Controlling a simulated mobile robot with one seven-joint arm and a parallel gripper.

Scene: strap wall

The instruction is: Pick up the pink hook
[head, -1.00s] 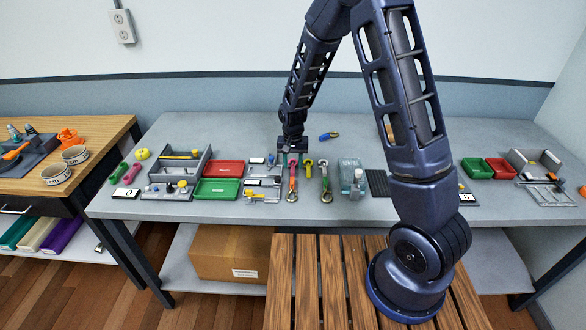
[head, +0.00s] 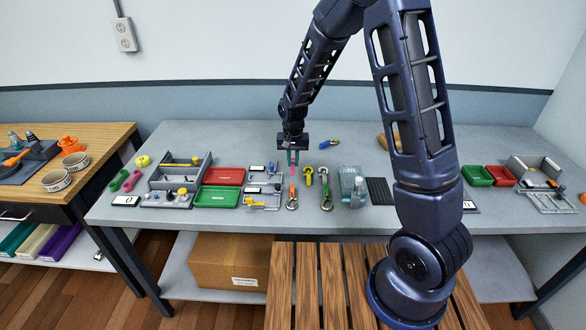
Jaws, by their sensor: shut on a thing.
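The pink hook (head: 294,170) shows as a small pink piece under my gripper, near the middle of the grey table. My gripper (head: 293,160) points down, with its jaws shut on the top of the pink hook. The jaws hide the hook's upper part. An orange strap piece with a metal clip (head: 292,196) lies just below the pink hook in the picture. I cannot tell whether the two touch, or how far the hook is above the table.
A yellow hook (head: 308,176) and a green-and-yellow strap piece (head: 325,186) lie close on the right, with a clear container (head: 351,186) beyond. A red tray (head: 223,176) and a green tray (head: 218,197) are on the left. The table (head: 235,140) is mostly free at the back.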

